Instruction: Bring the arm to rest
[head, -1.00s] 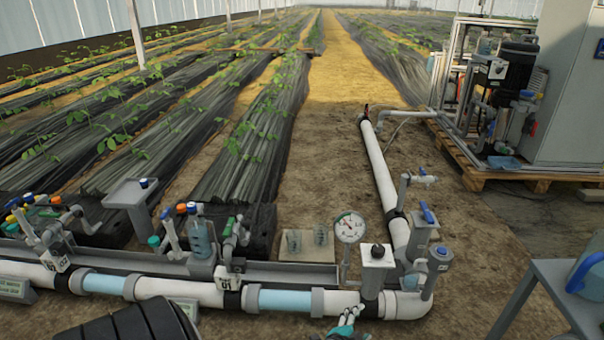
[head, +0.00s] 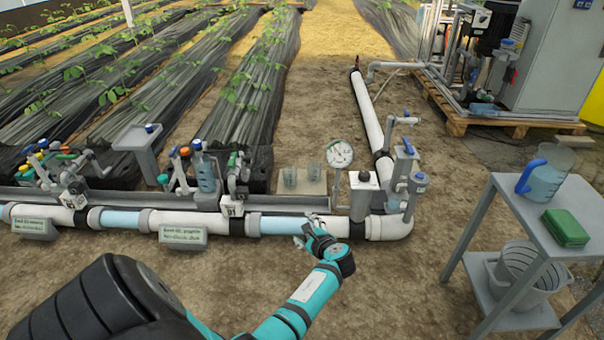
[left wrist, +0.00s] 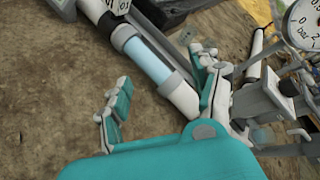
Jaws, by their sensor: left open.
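My left arm (head: 290,312), teal and black, comes in from the lower left in the head view. Its gripper (head: 308,229) is over or just in front of the white main pipe (head: 276,226), left of the grey box with a black knob (head: 363,195). In the left wrist view the gripper (left wrist: 162,88) has its two teal-and-grey fingers spread apart with nothing between them. The pipe's clear blue section (left wrist: 150,58) shows beyond the fingers. My right gripper is not in view.
A pressure gauge (head: 340,154) and upright valves (head: 404,165) stand along the pipe. At right a grey table (head: 540,220) holds a blue-handled jug (head: 546,172) and a green box (head: 566,228), with a basket (head: 518,265) on its shelf. Bare soil (head: 420,270) lies between.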

